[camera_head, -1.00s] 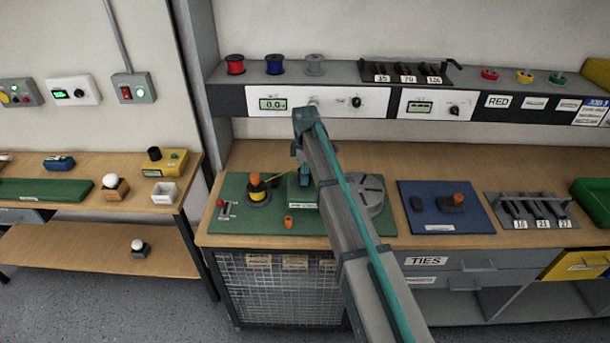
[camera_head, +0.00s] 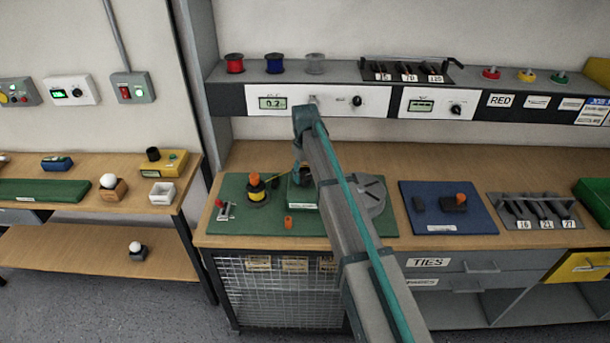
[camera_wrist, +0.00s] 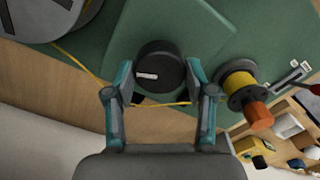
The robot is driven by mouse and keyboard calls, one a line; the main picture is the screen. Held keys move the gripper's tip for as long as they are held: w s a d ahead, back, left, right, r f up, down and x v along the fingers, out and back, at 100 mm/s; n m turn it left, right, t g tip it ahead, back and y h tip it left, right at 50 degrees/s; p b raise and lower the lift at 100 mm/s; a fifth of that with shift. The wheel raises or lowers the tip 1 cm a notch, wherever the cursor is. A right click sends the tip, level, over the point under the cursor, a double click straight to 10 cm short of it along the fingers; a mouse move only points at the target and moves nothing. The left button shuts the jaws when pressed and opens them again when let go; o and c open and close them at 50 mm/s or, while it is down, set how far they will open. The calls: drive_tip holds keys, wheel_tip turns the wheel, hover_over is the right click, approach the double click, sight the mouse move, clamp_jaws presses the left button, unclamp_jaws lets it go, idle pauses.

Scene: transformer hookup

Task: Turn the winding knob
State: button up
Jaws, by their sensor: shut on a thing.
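The winding knob (camera_wrist: 158,66) is a round black knob with a white mark, on a green block (camera_wrist: 205,35) in the wrist view. My gripper (camera_wrist: 160,80) is shut on the knob, one teal finger on each side. In the head view my gripper (camera_head: 302,172) is over the green block (camera_head: 300,197), and my arm hides the knob. The meter (camera_head: 272,103) on the shelf front reads about 0.2.
A yellow wire spool (camera_wrist: 237,83) with an orange top stands right of the gripper in the wrist view. A yellow wire (camera_wrist: 165,104) runs past the fingers. A grey disc (camera_head: 371,192) sits just right of my arm, and a blue mat (camera_head: 420,215) lies farther right.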

drive_tip(key=m, duration=0.7)
drive_tip(key=shift+b, duration=0.4)
drive_tip(key=m, duration=0.6)
drive_tip(key=shift+a+m, duration=0.1)
drive_tip(key=shift+m, duration=0.3)
drive_tip(key=m, duration=0.6)
drive_tip(key=shift+w+b, duration=0.1)
drive_tip(key=shift+b, duration=0.3)
drive_tip(key=m, duration=0.6)
drive_tip(key=shift+m, duration=0.3)
drive_tip(key=o, duration=1.2)
drive_tip(key=shift+c, duration=0.2)
